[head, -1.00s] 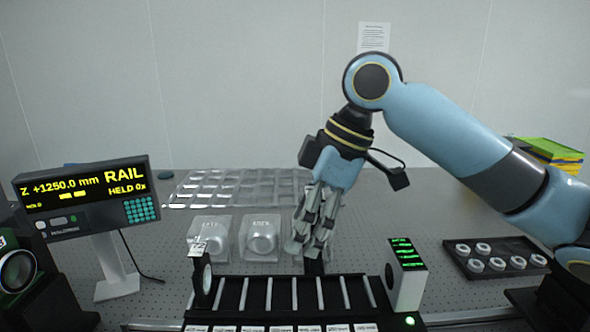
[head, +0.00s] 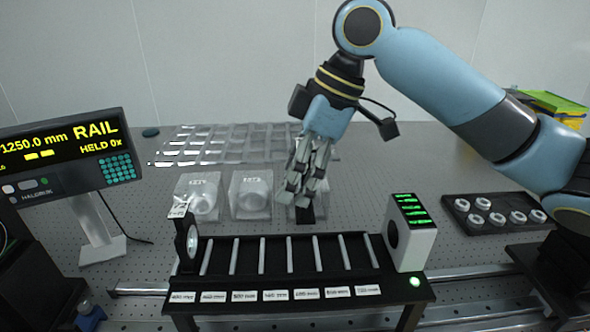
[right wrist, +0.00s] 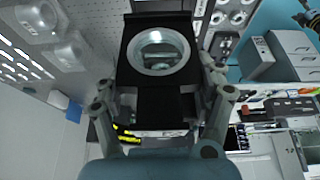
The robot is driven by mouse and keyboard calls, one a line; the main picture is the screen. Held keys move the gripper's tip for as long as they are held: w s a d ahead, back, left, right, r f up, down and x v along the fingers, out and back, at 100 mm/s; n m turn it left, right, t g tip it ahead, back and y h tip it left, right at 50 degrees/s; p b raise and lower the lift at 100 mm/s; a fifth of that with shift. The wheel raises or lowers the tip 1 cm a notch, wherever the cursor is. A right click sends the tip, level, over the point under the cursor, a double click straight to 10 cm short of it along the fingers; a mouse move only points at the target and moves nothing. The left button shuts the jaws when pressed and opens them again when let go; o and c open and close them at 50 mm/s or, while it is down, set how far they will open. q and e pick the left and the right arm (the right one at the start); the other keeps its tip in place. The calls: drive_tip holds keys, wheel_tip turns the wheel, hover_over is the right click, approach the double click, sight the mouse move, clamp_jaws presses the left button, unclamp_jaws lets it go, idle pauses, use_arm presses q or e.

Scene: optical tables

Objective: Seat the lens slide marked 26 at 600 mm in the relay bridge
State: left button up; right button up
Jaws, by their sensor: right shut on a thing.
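My right gripper (head: 308,192) is shut on the lens slide, a dark plate. In the head view only a dark strip of the slide (head: 305,214) shows below the fingers. In the right wrist view the slide (right wrist: 128,70) is a black plate around a clear round lens. Its marking cannot be read. The relay bridge (head: 290,280) is a long black rack with several pale cross bars and a row of white labels along its front. The labels are too small to read surely. The gripper and slide appear behind the bridge, apart from it. My left gripper is out of view.
A black plate with a round opening (head: 187,243) stands at the bridge's left end, a white box with green lines (head: 415,245) at its right. Clear bags (head: 250,200) lie behind. A readout (head: 70,155) stands left, a dark tray of rings (head: 497,212) right.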

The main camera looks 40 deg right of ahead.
drive_tip(key=shift+f+b, duration=3.2)
drive_tip(key=shift+b, duration=0.1)
drive_tip(key=shift+f+b, duration=0.95)
drive_tip(key=shift+f, duration=1.15)
drive_tip(key=shift+f, duration=0.15)
drive_tip(key=o, duration=1.5)
drive_tip(key=shift+r+p, duration=5.05)
drive_tip(key=shift+p, duration=0.4)
drive_tip(key=shift+a+f, duration=0.1)
